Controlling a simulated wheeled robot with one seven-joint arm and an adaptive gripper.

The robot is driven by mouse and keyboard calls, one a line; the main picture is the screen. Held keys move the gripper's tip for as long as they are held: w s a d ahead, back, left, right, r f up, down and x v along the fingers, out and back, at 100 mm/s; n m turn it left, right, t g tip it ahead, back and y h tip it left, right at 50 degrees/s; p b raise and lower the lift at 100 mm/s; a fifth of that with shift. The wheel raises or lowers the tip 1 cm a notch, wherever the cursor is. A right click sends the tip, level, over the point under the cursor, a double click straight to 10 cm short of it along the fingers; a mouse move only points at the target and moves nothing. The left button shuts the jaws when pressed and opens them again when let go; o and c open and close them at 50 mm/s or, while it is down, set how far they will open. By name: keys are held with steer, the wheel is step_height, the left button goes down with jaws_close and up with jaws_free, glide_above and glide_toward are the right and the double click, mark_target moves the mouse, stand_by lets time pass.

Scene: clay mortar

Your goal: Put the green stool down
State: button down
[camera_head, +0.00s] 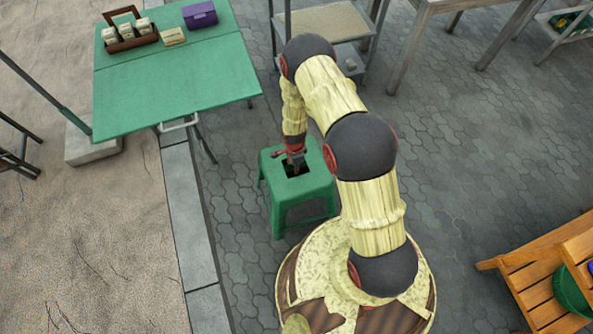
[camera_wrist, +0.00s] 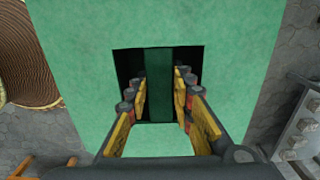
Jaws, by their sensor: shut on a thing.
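The green stool (camera_head: 300,190) has a square top with a dark hole in the middle and splayed legs. It is upright beside my base in the head view. Its top fills most of the wrist view (camera_wrist: 85,60). My gripper (camera_wrist: 159,80) reaches down into the hole, one finger on each side of a green strip of the stool. It is shut on that strip. In the head view my gripper (camera_head: 294,165) is over the seat. Whether the legs touch the paving is hard to tell.
A green table (camera_head: 175,85) with a wooden caddy (camera_head: 129,30) and a purple box (camera_head: 200,15) stands at upper left. A kerb (camera_head: 185,205) borders sand at left. A metal-legged stand (camera_head: 325,20) is behind. Orange wooden furniture (camera_head: 535,275) is at lower right. Paving between is clear.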

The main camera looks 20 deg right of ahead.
steer(key=shift+w+d+f, duration=0.1)
steer(key=shift+d+f, duration=0.25)
steer(key=shift+d+f+b, duration=0.1)
steer(key=shift+f+b, duration=0.55)
steer(key=shift+f, duration=1.1)
steer(key=c, duration=1.6)
jaws_free()
steer(key=shift+o, duration=0.2)
